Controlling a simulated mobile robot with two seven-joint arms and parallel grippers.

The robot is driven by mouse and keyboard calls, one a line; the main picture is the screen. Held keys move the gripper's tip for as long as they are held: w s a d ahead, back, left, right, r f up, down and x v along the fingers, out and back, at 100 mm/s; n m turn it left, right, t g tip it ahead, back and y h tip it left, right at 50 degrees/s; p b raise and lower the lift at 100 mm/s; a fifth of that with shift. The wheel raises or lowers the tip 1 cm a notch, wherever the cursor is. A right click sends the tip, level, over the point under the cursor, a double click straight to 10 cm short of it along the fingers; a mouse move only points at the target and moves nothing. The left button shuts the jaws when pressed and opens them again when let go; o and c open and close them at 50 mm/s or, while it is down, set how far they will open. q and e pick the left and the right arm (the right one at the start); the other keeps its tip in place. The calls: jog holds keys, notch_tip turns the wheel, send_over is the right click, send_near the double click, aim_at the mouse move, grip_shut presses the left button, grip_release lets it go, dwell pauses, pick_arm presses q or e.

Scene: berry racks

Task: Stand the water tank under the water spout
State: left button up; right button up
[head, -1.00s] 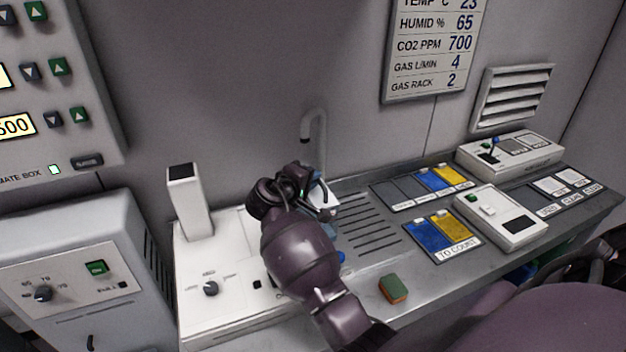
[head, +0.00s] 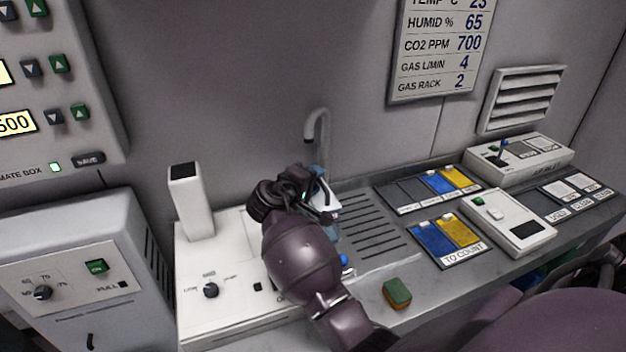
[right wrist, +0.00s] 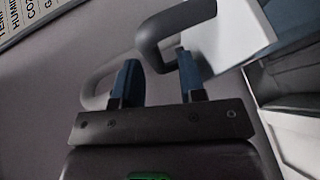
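The water tank (head: 328,197), whitish with some blue, is mostly hidden behind my right gripper (head: 308,188) in the head view. The tank appears to stand below the water spout (head: 318,128), at the left end of the slotted drain; its base is hidden. In the right wrist view, the tank's white body (right wrist: 228,38) and dark looped handle (right wrist: 150,40) are just beyond my right gripper (right wrist: 158,78). Its blue fingers are apart, with the handle in front of and partly between the tips; no grip on it shows. My left gripper is out of view.
A white unit with a knob (head: 210,290) and a tall post (head: 187,205) stands left of the drain (head: 365,225). A green and brown sponge (head: 397,293) lies at the counter's front. Blue and yellow pads (head: 445,238) and a white device (head: 503,218) are to the right.

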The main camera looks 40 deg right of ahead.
jog(key=shift+a+r, duration=0.1)
jog(key=shift+r, duration=0.1)
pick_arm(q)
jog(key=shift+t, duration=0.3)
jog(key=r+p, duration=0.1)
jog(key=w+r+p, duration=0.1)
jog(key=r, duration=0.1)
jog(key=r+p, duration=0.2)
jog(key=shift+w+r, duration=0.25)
pick_arm(e)
jog(key=v, duration=1.1)
jog(key=shift+s+a, duration=0.15)
jog(key=shift+a, duration=0.2)
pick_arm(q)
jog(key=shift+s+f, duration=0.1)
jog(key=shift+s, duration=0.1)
pick_arm(e)
jog(key=shift+a, duration=0.1)
